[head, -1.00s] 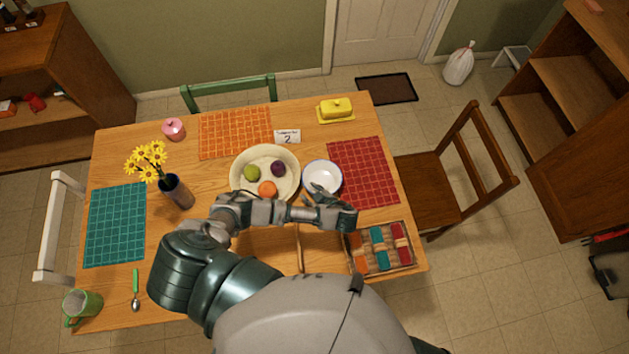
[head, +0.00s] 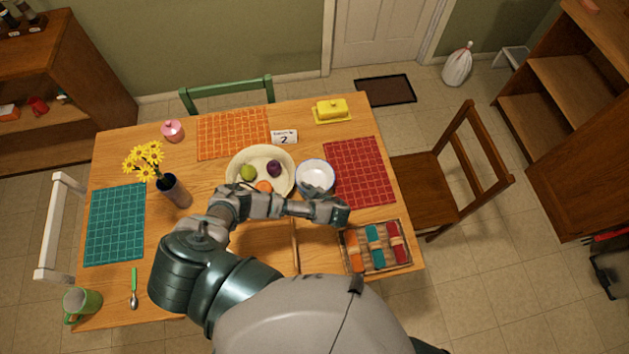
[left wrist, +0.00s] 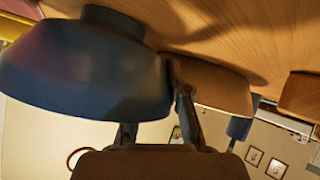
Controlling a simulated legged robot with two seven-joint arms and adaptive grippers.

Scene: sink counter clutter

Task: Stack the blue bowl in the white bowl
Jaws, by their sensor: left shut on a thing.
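The blue bowl (head: 316,175) has a pale inside and a blue rim. It stands upright between the fruit bowl and the red placemat. In the left wrist view, which is upside down, its blue outer wall (left wrist: 80,70) fills the left side. My left gripper (left wrist: 160,115) is shut on its near wall; in the head view the hand covers the fingertips. I cannot tell whether its base touches the table. The cream-white bowl (head: 234,165) sits just left of it, with fruit inside; it also shows in the left wrist view (left wrist: 218,85). My right gripper is out of view.
The white bowl holds a green fruit (head: 248,173), a purple fruit (head: 274,168) and an orange fruit (head: 264,186). A flower vase (head: 174,191) stands to the left.

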